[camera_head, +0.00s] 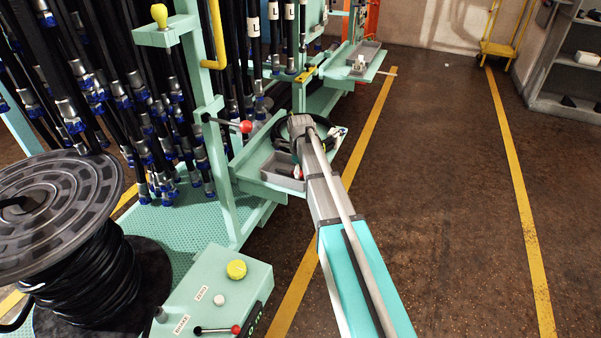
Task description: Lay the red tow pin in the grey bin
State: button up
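A grey bin (283,171) sits on a light green shelf beside the hose rack, near the middle of the view. A small red piece (297,172) shows at its right side, close to the long beam. It is too small to tell whether this is the red tow pin, or whether it lies in the bin or beside it. A second grey bin (369,54) stands on a farther green shelf with a pale object in it.
A long teal and grey beam (366,272) runs up from the bottom, partly hiding the shelf. A hose reel (60,215), a control box (213,298) and a red-knobbed lever (245,126) are at left. Floor (440,210) between the yellow lines is clear; grey shelving (565,85) stands far right.

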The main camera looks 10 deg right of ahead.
jog(key=shift+o, duration=0.6)
jog(key=shift+r, duration=0.15)
notch_tip(320, 180, up, 13)
jog(key=p, duration=1.3)
dwell(1.0)
jog(key=s+a+n, duration=0.3)
jog(key=s+n, duration=2.2)
jog(key=s, duration=0.2)
notch_tip(320, 180, up, 20)
jog(key=p, duration=1.9)
jog(key=shift+w+a+f+p, duration=0.15)
jog(key=shift+w+f+p, duration=0.1)
jog(key=shift+p, duration=0.15)
